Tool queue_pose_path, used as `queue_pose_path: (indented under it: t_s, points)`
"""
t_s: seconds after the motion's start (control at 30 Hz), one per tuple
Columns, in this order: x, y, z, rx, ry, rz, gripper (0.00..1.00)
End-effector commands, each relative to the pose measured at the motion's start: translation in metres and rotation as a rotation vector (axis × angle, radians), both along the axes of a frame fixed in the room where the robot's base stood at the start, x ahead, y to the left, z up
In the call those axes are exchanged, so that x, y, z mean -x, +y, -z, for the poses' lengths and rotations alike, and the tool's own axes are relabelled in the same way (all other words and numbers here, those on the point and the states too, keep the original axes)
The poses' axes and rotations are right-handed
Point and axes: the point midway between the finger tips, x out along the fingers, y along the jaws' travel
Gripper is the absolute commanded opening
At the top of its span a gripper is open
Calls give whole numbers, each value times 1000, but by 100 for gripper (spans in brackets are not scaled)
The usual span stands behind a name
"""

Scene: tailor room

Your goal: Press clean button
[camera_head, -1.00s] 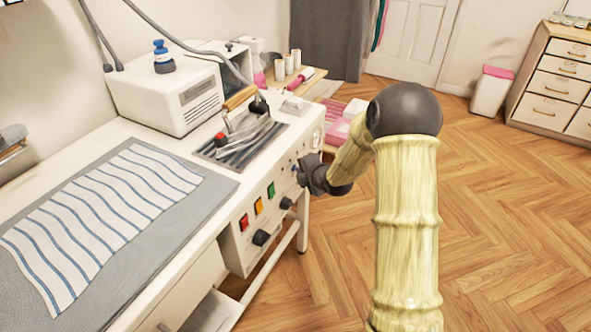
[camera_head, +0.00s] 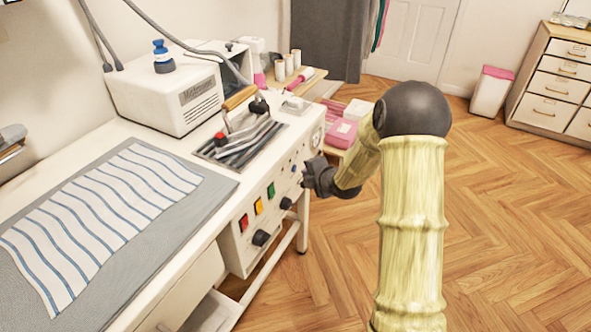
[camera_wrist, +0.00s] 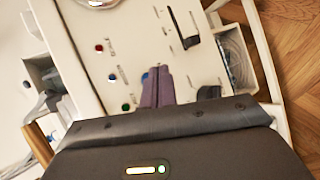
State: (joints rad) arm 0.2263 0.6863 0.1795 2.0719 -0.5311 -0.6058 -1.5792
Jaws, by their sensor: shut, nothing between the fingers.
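In the wrist view small round red (camera_wrist: 99,48), blue (camera_wrist: 113,77) and green (camera_wrist: 126,107) buttons show, with labels too small to read, so I cannot tell which is the clean button. My gripper (camera_head: 308,177) is shut and empty in front of the panel. Its fingertips (camera_wrist: 157,72) partly cover another blue spot; contact cannot be told.
An iron (camera_head: 258,105) and a metal tray (camera_head: 238,143) lie on the tabletop, beside a white steam unit (camera_head: 170,95) and striped cloth (camera_head: 100,215). Pink boxes (camera_head: 341,133) stand behind my arm. The wooden floor (camera_head: 500,220) at the right is clear.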

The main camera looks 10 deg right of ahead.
Motion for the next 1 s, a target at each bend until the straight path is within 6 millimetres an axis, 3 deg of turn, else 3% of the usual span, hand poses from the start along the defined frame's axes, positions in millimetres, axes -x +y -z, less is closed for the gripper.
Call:
queue_pose_path:
  t_s: [0.6,1.0]
  points:
    - [29,-39,0,0,0,1,0]
    - [30,-40,0,0,0,0,0]
